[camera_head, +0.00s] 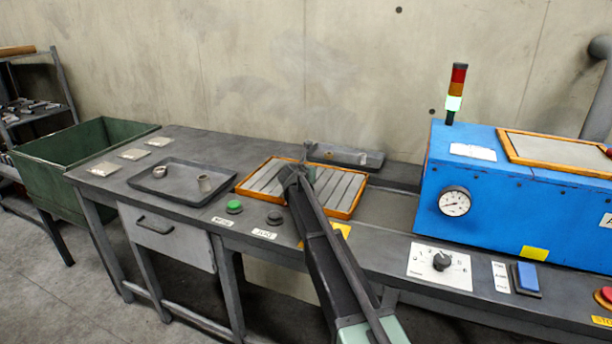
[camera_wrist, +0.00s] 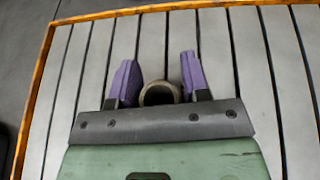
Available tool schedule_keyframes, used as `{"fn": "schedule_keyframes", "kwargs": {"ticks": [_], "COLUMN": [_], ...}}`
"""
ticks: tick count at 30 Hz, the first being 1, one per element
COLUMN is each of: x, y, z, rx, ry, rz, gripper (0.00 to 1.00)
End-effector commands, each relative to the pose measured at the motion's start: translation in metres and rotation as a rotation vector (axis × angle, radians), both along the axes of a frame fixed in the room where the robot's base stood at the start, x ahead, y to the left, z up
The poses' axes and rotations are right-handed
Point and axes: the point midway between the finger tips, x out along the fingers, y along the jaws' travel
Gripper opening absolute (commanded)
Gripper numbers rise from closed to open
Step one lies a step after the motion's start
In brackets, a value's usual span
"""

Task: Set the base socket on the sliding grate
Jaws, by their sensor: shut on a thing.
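The sliding grate (camera_head: 263,178) is a set of grey slats in an orange frame, in the middle of the bench. It fills most of the wrist view (camera_wrist: 244,60). My gripper (camera_wrist: 160,82) has its two purple fingers on either side of a round, hollow, grey-brown piece, which I take as the base socket (camera_wrist: 160,94). The gripper is shut on it, over the grate's slats. Whether the socket touches the slats cannot be told. In the head view my arm hides most of the gripper (camera_head: 299,172) and the held socket.
A dark tray (camera_head: 181,200) left of the grate holds a ring-like piece (camera_head: 160,171) and a short tube (camera_head: 204,183). A green button (camera_head: 234,207) and a dark button (camera_head: 274,218) sit in front. A blue machine (camera_head: 500,185) stands right. A green bin (camera_head: 60,160) is far left.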

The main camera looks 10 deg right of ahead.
Motion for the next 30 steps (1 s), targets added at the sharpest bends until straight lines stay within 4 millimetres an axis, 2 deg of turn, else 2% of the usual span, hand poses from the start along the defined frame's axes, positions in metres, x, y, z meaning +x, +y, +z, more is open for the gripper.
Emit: {"fn": "schedule_keyframes", "kwargs": {"ticks": [2, 3, 7, 17, 19, 23, 30], "x": [0.0, 0.0, 0.0, 0.0, -0.007, -0.029, -0.083], "y": [0.0, 0.0, 0.0, 0.0, 0.003, 0.012, 0.039], "z": [-0.004, -0.002, -0.002, 0.003, 0.006, 0.018, 0.043], "rx": [0.0, 0.0, 0.0, 0.0, 0.0, 0.0, 0.0], "ry": [0.0, 0.0, 0.0, 0.0, 0.0, 0.0, 0.0], "rz": [0.0, 0.0, 0.0, 0.0, 0.001, 0.0, 0.001], "gripper": [0.11, 0.49, 0.69, 0.69, 0.69, 0.69, 0.69]}}
